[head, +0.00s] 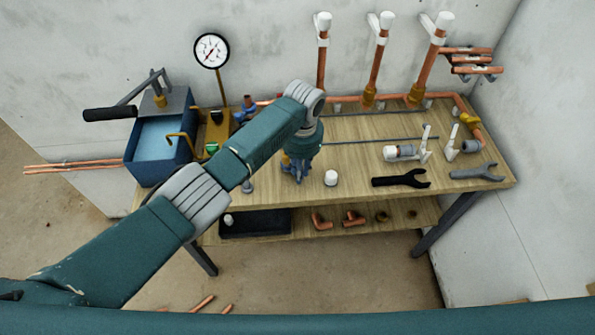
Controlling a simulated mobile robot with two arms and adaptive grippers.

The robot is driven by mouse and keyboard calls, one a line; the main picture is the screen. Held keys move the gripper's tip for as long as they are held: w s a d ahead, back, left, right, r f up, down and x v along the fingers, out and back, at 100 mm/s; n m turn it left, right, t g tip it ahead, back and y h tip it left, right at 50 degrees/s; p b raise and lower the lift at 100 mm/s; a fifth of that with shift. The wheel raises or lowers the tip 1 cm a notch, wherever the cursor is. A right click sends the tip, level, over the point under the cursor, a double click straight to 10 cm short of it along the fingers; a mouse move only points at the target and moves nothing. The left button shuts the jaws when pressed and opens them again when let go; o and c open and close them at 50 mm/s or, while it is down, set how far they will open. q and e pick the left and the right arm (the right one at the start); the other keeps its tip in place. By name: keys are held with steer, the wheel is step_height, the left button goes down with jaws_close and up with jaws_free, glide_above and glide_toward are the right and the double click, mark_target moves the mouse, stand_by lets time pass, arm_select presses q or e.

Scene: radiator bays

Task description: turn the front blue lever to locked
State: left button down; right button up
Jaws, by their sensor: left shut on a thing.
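My left gripper (297,174) reaches over the bench's front middle, pointing down. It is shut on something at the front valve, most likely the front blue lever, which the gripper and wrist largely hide. A bit of brass shows beside the fingers. I cannot tell the lever's angle. Another blue lever (244,109) stands further back by the copper pipe, left of my forearm. My right gripper is not in view.
The wooden bench (360,128) carries a white cap (331,178), a black wrench (402,180) and a grey wrench (478,172). A blue water tank (160,150) and pressure gauge (211,50) stand left. White-capped copper risers (376,65) line the wall. The bench middle is fairly clear.

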arm_select(q)
steer(key=shift+w+d+r+n, duration=0.1)
steer(key=shift+w+d+n, duration=0.15)
steer(key=shift+n, duration=0.15)
stand_by(0.4)
steer(key=c, duration=1.6)
jaws_free()
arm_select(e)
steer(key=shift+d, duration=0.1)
arm_select(q)
steer(key=r, duration=1.2)
steer(key=shift+s+d, duration=0.2)
steer(key=shift+f, duration=0.1)
